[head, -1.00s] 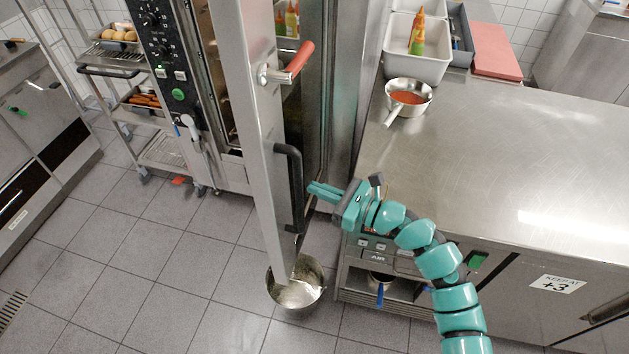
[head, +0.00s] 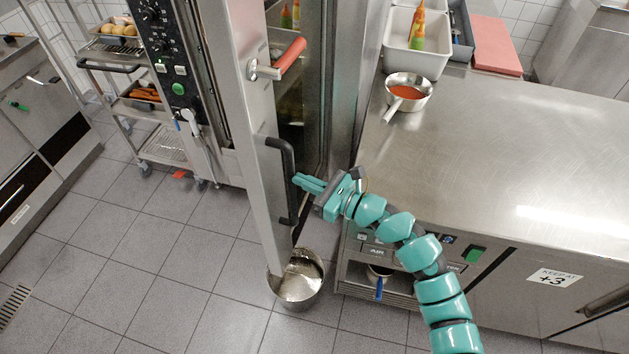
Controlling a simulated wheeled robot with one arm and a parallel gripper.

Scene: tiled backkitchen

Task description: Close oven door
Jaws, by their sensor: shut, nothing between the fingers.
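The oven door (head: 249,115) stands open, seen nearly edge-on in the head view. It has a red-gripped latch handle (head: 287,60) high up and a black bar handle (head: 286,175) lower down. The oven's front panel (head: 170,60) with knobs and a green button is left of the door. My teal gripper (head: 298,182) is shut and empty. Its tips are at the right of the black bar handle, on the door's right side; whether they touch it I cannot tell.
A metal pot (head: 298,283) stands on the floor by the door's lower end. The steel counter (head: 500,150) at the right bears a small pan (head: 408,92) with red sauce. A rack trolley (head: 160,145) stands left of the oven. The tiled floor at left front is free.

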